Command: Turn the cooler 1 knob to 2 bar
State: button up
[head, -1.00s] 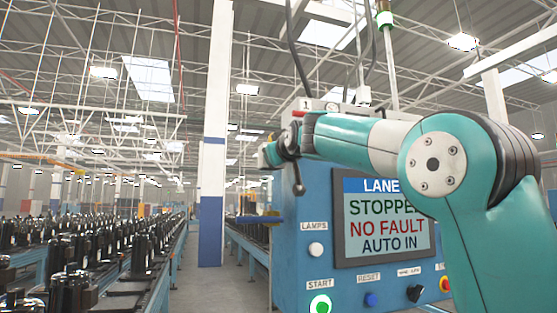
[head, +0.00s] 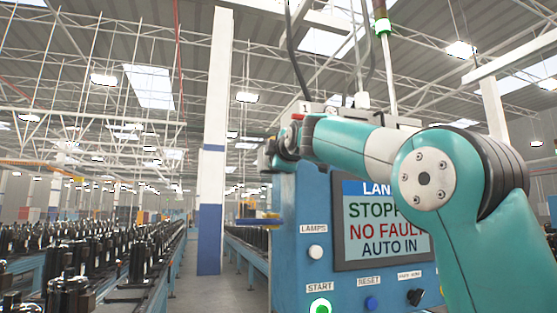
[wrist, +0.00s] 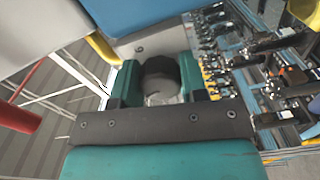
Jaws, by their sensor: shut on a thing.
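A dark round knob (wrist: 160,75) sits between the two teal fingers of my gripper (wrist: 158,88) in the wrist view. My gripper is shut on it, with one finger on each side. The knob's pointer and scale cannot be read. In the head view my gripper (head: 268,155) is at the upper left edge of the blue control cabinet (head: 290,225), and the knob cannot be made out there. A small plate marked 1 (head: 305,107) is on top of the cabinet, beside a gauge (head: 333,104) partly hidden by my arm.
The cabinet carries a screen (head: 385,220) reading STOPPED, NO FAULT, AUTO IN, partly covered by my arm. Below are a green start button (head: 320,306), a blue reset button (head: 371,303) and a black switch (head: 414,296). Conveyors with black compressors (head: 130,250) stand left, with open aisle between.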

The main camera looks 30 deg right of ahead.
jog(key=n, duration=0.4)
jog(key=shift+n, duration=2.2)
jog(key=o, duration=0.9)
jog(key=shift+b+v, duration=3.85)
jog(key=shift+v, duration=4.9)
jog(key=shift+r, duration=0.1)
